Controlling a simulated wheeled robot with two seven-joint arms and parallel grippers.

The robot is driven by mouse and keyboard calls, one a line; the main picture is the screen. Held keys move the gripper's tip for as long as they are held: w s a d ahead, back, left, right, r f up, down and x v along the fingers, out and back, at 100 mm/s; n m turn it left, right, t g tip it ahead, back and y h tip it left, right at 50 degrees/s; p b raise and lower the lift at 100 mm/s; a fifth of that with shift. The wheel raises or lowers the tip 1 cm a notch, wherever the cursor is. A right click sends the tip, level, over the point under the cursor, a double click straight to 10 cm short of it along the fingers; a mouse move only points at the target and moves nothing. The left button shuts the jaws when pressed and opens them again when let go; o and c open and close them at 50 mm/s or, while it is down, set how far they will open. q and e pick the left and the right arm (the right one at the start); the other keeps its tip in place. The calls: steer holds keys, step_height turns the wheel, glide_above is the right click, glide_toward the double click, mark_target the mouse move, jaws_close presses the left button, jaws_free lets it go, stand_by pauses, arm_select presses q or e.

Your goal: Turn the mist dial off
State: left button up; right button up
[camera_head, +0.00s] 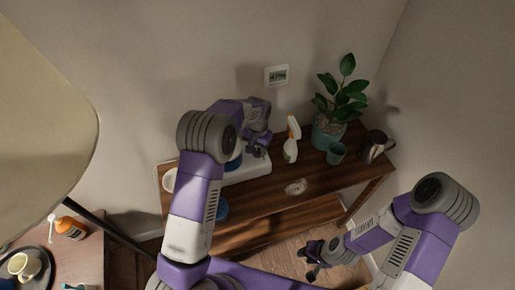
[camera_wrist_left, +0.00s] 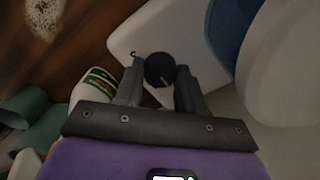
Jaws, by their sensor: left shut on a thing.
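The mist dial is a round black knob (camera_wrist_left: 158,66) with a pale mark, on a white base (camera_wrist_left: 130,38) in the left wrist view. My left gripper (camera_head: 258,149) is at the front of this white base (camera_head: 250,169) on the wooden table. Its two fingers stand on either side of the dial in the left wrist view (camera_wrist_left: 159,78), and it is shut on the dial. The dial is hidden in the head view. A blue part (camera_wrist_left: 226,30) rises beside the base. My right gripper (camera_head: 312,262) hangs empty, fingers apart, in front of the table.
A white spray bottle (camera_head: 291,143), a green cup (camera_head: 336,153), a potted plant (camera_head: 328,131) and a dark kettle (camera_head: 374,147) stand right of the base. A wall display (camera_head: 276,75) hangs above. The table's front middle (camera_head: 270,201) is mostly clear. A lampshade (camera_head: 40,130) fills the left.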

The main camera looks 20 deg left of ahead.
mark_target(257, 151)
stand_by(0.5)
arm_select(q)
steer(key=o, duration=1.1)
steer(key=shift+c, duration=0.2)
steer(key=shift+r, duration=0.1)
step_height(257, 151, up, 8)
steer(key=shift+f+p, duration=0.25)
steer(key=shift+p, duration=0.25)
